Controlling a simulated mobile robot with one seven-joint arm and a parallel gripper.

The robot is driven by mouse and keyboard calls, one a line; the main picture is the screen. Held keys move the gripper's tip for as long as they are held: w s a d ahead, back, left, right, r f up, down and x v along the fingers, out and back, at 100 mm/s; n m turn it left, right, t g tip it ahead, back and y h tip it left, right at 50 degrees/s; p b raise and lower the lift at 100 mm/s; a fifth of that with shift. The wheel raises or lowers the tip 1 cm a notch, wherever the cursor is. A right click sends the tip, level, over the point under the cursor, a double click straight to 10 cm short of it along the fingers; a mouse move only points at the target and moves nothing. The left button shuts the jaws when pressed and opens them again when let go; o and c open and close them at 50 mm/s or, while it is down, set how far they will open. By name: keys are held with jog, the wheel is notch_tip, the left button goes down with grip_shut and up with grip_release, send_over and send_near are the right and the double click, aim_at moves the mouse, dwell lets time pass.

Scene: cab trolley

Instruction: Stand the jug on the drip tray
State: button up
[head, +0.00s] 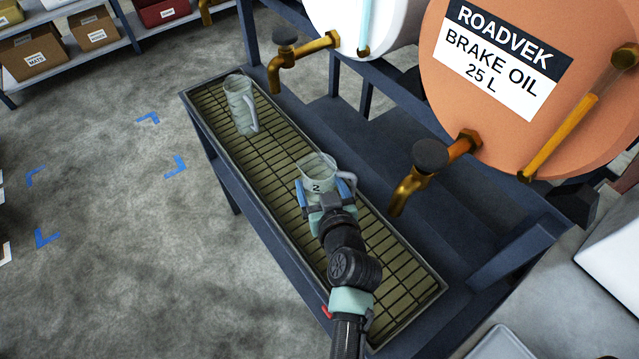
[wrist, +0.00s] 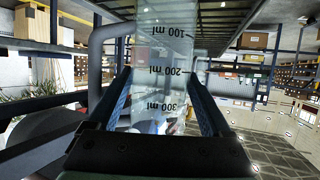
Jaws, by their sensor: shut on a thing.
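A clear jug (head: 316,178) marked 2 is between the blue-padded fingers of my gripper (head: 324,190), over the near-middle part of the drip tray (head: 283,193). My gripper is shut on it. The jug looks upright, its handle to the right in the head view. In the wrist view the jug (wrist: 163,50) shows black ml marks between the fingertips (wrist: 160,88). Its base is out of frame there and hidden in the head view, so I cannot tell whether it touches the grid. A second clear jug (head: 240,108) stands upright on the tray's far end.
An orange brake oil drum (head: 480,130) with a brass tap (head: 412,190) is right of the held jug. A white drum with another brass tap (head: 300,60) is farther back. The tray grid is bare between the jugs. Shelves with boxes (head: 35,55) stand far left.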

jog(key=shift+r, duration=0.1)
jog(key=shift+f, duration=0.2)
jog(key=o, duration=1.3)
jog(key=shift+c, duration=0.2)
jog(key=shift+r, duration=0.15)
jog(key=shift+s+r, duration=0.1)
jog(key=shift+s, duration=0.05)
jog(key=v, duration=1.1)
jog(key=shift+s+d, duration=0.15)
jog(key=shift+s, duration=0.25)
